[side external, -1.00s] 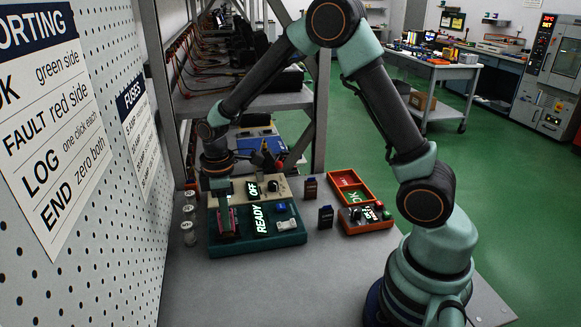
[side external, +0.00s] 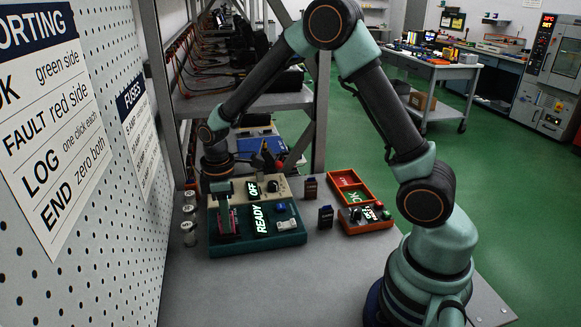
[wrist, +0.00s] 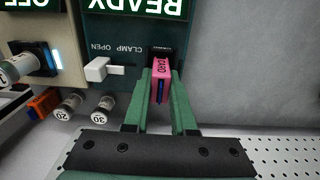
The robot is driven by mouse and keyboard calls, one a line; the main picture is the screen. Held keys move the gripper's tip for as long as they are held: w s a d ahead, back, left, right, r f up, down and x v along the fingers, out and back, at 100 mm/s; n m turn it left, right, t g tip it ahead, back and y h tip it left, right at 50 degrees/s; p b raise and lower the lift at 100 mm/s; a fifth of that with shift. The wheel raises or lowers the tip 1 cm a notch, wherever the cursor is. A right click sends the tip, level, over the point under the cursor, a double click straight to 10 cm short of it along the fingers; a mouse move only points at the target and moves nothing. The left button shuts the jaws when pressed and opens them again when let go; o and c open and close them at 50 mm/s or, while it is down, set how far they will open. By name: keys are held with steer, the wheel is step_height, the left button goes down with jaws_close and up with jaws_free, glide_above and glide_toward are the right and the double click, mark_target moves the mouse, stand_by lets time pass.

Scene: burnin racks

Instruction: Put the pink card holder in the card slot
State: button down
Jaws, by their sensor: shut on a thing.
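The pink card holder (wrist: 159,76) is between the fingers of my gripper (wrist: 161,85) in the wrist view. The gripper is shut on it. The holder's far end meets a dark opening on the green panel (wrist: 100,25), at the card slot (wrist: 161,52). I cannot tell how deep it sits in it. In the side view my gripper (side external: 226,215) is over the left part of the green fixture (side external: 282,239), and a little of the pink holder (side external: 234,219) shows beside the fingers.
A white clamp lever (wrist: 97,69) sits beside the slot, by the "CLAMP OPEN" label. Several numbered jars (side external: 189,226) stand left of the fixture. Dark blue cards (side external: 326,216) and an orange-red tray (side external: 349,184) are at right. A pegboard wall rises at left.

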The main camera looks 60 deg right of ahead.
steer(key=shift+f, duration=0.2)
steer(key=c, duration=0.7)
jaws_free()
steer(key=shift+o, duration=0.5)
steer(key=o, duration=0.3)
steer(key=shift+o, duration=0.2)
steer(key=shift+r, duration=3.45)
steer(key=shift+r, duration=0.1)
